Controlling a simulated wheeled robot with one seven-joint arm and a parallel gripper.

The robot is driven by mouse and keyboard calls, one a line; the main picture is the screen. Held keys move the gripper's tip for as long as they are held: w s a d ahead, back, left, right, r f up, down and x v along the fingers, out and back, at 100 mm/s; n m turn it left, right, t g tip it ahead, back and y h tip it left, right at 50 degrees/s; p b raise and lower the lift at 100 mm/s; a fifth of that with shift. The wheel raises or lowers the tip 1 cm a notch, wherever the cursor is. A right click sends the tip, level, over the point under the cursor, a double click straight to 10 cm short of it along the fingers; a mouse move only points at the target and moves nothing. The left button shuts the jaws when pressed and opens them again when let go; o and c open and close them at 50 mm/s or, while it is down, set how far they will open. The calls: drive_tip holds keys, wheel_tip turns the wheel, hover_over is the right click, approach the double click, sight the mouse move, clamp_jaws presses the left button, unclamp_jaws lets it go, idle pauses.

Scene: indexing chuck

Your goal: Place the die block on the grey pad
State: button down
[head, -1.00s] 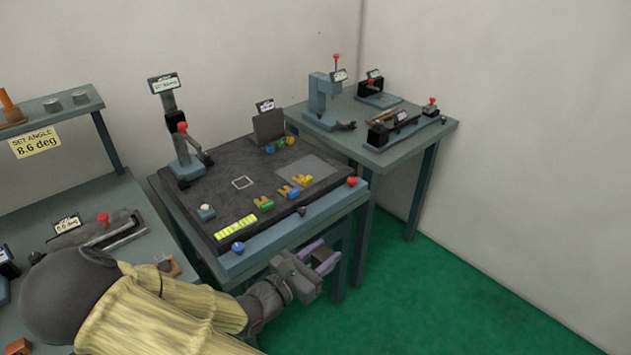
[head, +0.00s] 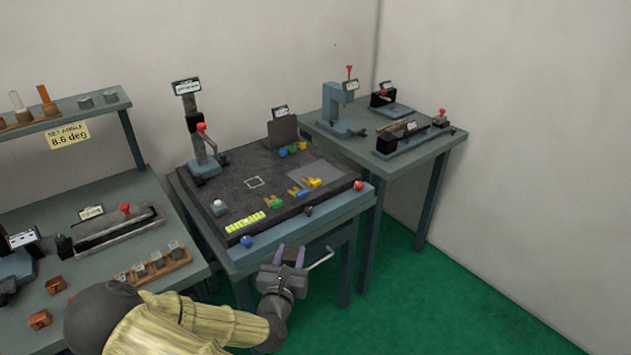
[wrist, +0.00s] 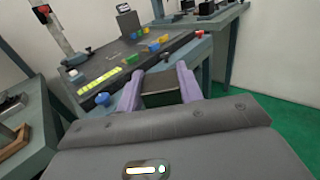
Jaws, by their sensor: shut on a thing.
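My gripper (head: 289,257) is in front of the near edge of the middle table, in the air. Its purple fingers are shut on a dark brownish block, which I take as the die block (wrist: 160,89); the fingers cover its sides. In the head view the block is small and hard to make out. The grey pad (head: 314,173) is a lighter rectangle on the right part of the black mat on that table. The pad looks bare, and my gripper is well short of it, nearer to me.
The black mat (head: 232,183) holds coloured pieces (head: 304,188), a yellow strip (head: 245,221) and a stand with a red knob (head: 202,150) at left. Coloured knobs line the front edge. A side bench (head: 110,265) stands left, another table (head: 400,165) right.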

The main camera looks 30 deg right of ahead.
drive_tip(key=w+a+f+n+t+y, duration=0.1)
drive_tip(key=a+f+n+y, duration=0.2)
drive_tip(key=f+y, duration=0.2)
drive_tip(key=w+a+f+n+t+y, duration=0.1)
drive_tip(key=a+f+n+t+y, duration=0.1)
drive_tip(key=f, duration=0.8)
drive_tip(key=a+n+y, duration=0.1)
drive_tip(key=n+y, duration=0.1)
drive_tip(key=y, duration=0.1)
drive_tip(key=shift+w+a+y, duration=0.2)
drive_tip(key=shift+w+y, duration=0.1)
drive_tip(key=shift+w, duration=0.05)
drive_tip(key=shift+s, duration=0.1)
